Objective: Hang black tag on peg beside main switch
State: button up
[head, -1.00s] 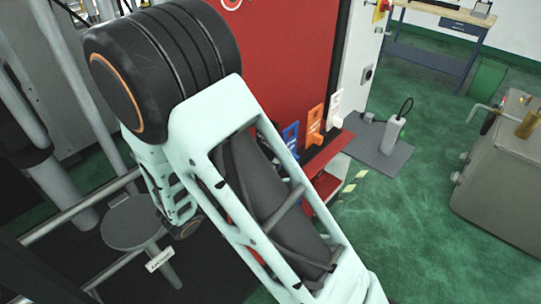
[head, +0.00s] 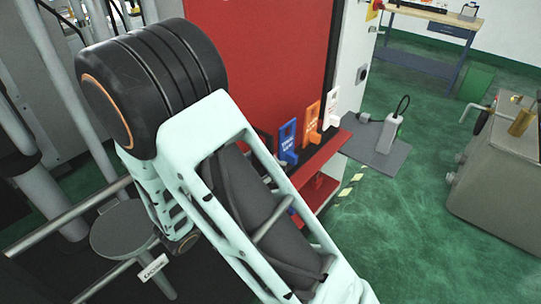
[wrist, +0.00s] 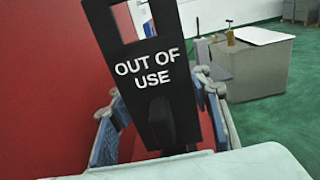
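The black tag (wrist: 149,68) fills the middle of the wrist view. It reads "OUT OF USE", has a slot at its top and a dark raised tab on its lower face. My gripper (wrist: 162,92) has its two blue-padded fingers apart, one on each side of the tag's lower part. I see no clear grip on it. In the head view my arm hides the gripper and most or all of the black tag. A red and yellow switch (head: 374,8) shows at the top on the pale cabinet side. I cannot make out a peg.
Blue (head: 288,143), orange (head: 311,124) and white (head: 332,108) tags stand in a row on a red ledge (head: 322,155) by the red panel (head: 262,60). A grey tank (head: 497,170) stands at the right. Green floor (head: 400,240) between is clear.

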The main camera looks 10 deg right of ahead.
jog(key=o, duration=0.8)
jog(key=shift+c, duration=0.2)
jog(key=shift+r, duration=0.15)
jog(key=shift+r+p, duration=0.3)
jog(key=shift+p, duration=0.05)
jog(key=b+v, duration=0.2)
jog(key=v, duration=1)
